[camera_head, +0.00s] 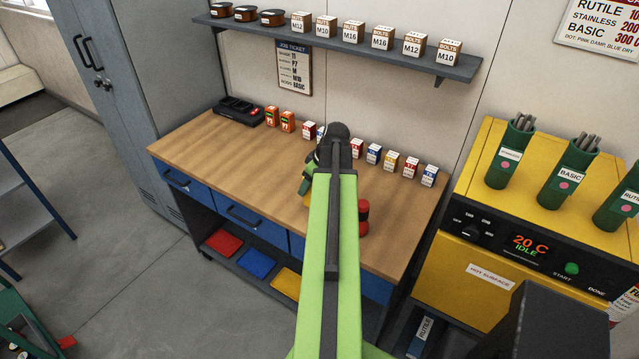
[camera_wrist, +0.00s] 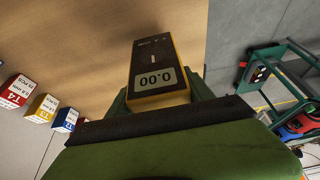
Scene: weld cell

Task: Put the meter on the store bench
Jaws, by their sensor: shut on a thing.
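The meter (camera_wrist: 157,72), a dark box with yellow sides and a display reading 0.00, is between the fingers of my gripper (camera_wrist: 160,96) in the wrist view. The gripper is shut on it. The wooden top (camera_wrist: 85,40) of the bench lies behind it; I cannot tell whether the meter touches it. In the head view, my arm reaches over the bench (camera_head: 215,140), which has blue drawers. There my arm hides most of the gripper and meter.
A row of small labelled boxes (camera_head: 373,153) stands along the bench's back edge, with orange packs (camera_head: 287,121) and a black charger (camera_head: 238,110) to the left. A red object (camera_head: 363,213) is beside my arm. A yellow oven (camera_head: 490,220) stands right. The bench's left front is clear.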

